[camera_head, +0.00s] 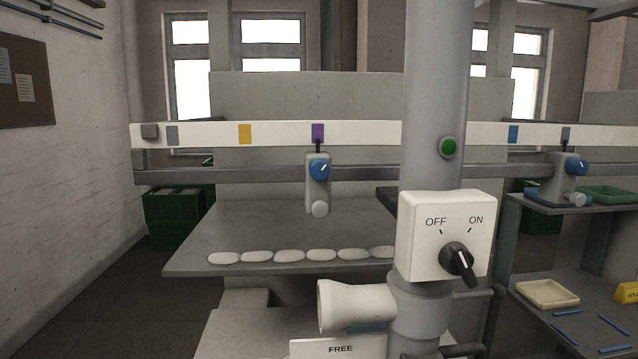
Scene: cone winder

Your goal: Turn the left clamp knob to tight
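The left clamp (318,192) is a grey block hanging from the rail, just left of the picture's middle. Its blue clamp knob (320,169) faces me and has a small white mark that seems to point to the upper right. No tight or loose label can be read beside it. A second, similar clamp (564,182) with a blue knob (577,167) sits far right on the rail. My gripper does not show in this view, and nothing is seen touching either knob.
A thick grey post (434,90) stands in front, right of the left clamp, carrying a white OFF/ON switch box (418,258). A white cone (355,306) juts left below. Several pale oval pieces (289,255) line the grey table (225,228). Space before the left knob looks clear.

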